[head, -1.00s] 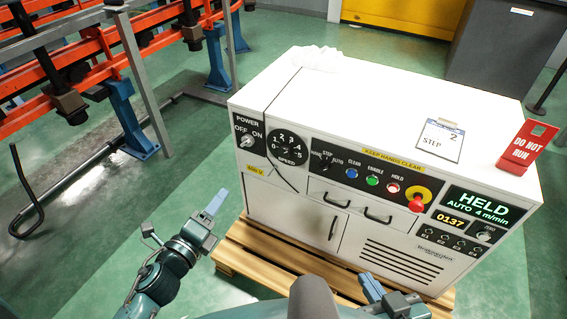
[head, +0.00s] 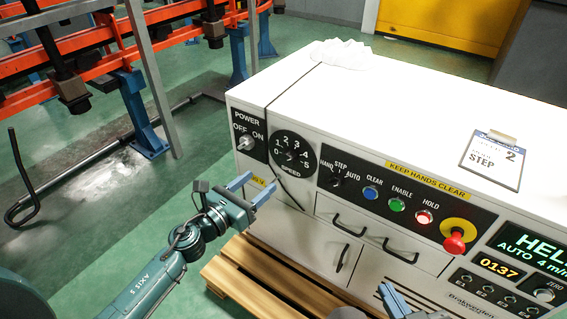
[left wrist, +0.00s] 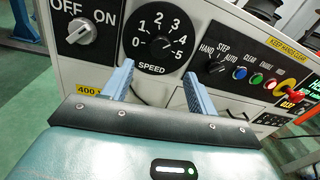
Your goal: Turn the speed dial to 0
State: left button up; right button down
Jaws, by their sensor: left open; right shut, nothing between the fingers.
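The speed dial (head: 292,154) is a round black face with numbers 0 to 5 and a small black knob, on the white cabinet's front panel. It also shows in the left wrist view (left wrist: 159,44), straight ahead beyond the fingers. The knob's pointer is too small to read surely. My left gripper (head: 257,187) is open and empty, below and left of the dial and apart from it; its two blue fingers (left wrist: 157,80) frame the area just under the dial. My right gripper (head: 391,299) is shut and empty, low in front of the cabinet.
The power switch (head: 246,143) is left of the dial; the mode selector (head: 337,181) and coloured buttons are right. A red stop knob (head: 455,240) sticks out. Drawer handles (head: 349,226) protrude below. A wooden pallet (head: 270,281) lies underneath. An orange rack (head: 110,65) stands left.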

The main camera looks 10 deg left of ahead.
aim_at(286, 160)
pick_arm(q)
jog(key=x, duration=0.9)
jog(key=shift+w, duration=0.1)
jog(key=shift+w+d+b, duration=0.25)
jog(key=shift+w+b, duration=0.05)
jog(key=c, duration=1)
